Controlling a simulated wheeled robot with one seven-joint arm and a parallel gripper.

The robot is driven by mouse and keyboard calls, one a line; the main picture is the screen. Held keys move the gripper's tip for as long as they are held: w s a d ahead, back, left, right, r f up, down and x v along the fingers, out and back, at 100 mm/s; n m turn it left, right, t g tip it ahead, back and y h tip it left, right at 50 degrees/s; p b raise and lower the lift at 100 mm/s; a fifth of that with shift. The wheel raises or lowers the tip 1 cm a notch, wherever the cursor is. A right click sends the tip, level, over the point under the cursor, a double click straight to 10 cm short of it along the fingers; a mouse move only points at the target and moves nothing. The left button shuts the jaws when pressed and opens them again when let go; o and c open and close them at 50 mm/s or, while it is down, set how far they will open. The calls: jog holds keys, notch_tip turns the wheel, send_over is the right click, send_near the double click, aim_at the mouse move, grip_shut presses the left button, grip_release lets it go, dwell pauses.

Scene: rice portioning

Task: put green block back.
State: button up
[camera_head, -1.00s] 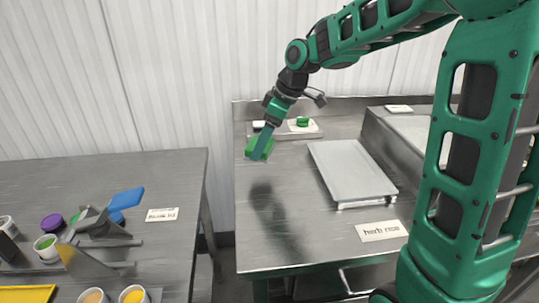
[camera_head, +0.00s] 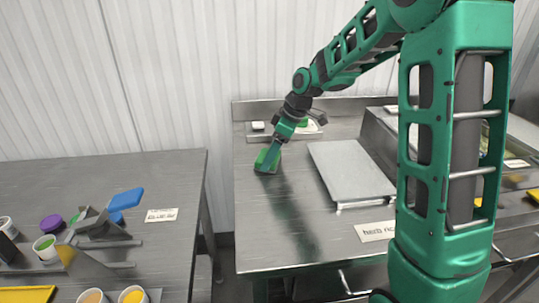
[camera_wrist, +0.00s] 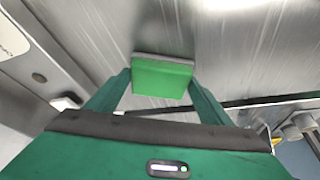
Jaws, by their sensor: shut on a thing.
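The green block (camera_head: 265,161) is in my gripper (camera_head: 271,153) over the back left part of the middle steel table. In the wrist view the green block (camera_wrist: 162,77) sits between the two fingers of my gripper (camera_wrist: 161,82), with a grey layer along its far edge. My gripper is shut on it. Whether the block touches the table is hard to tell. A pale tray (camera_head: 253,138) stands at the back of the table with a small white item and a round green item (camera_head: 303,122) on it, partly behind my gripper.
A flat grey tray (camera_head: 350,172) lies right of my gripper, with a label card (camera_head: 376,231) in front. The left table (camera_head: 100,175) carries cups, metal scoops and a blue-ended tool. The middle table's front left is clear.

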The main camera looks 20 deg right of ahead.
jog(key=o, duration=1.1)
jog(key=shift+f, duration=0.1)
jog(key=v, duration=1.2)
jog(key=s+d+f+m+g+h, duration=0.1)
jog(key=s+d+m, duration=0.3)
jog(key=s, duration=0.7)
jog(key=s+d+f+m+h, duration=0.1)
jog(key=s+d+f+m, duration=0.3)
jog(key=s+m, duration=0.3)
jog(key=s+d+f+m+g+h, duration=0.1)
jog(key=s+d+f+m, duration=0.2)
jog(key=s, duration=1.4)
jog(key=shift+s+d+m+g, duration=0.15)
jog(key=shift+d+m, duration=0.3)
jog(key=shift+m, duration=0.45)
jog(key=shift+s+d+m+g, duration=0.15)
jog(key=shift+d+m, duration=0.25)
jog(key=shift+m, duration=0.5)
jog(key=shift+w, duration=0.1)
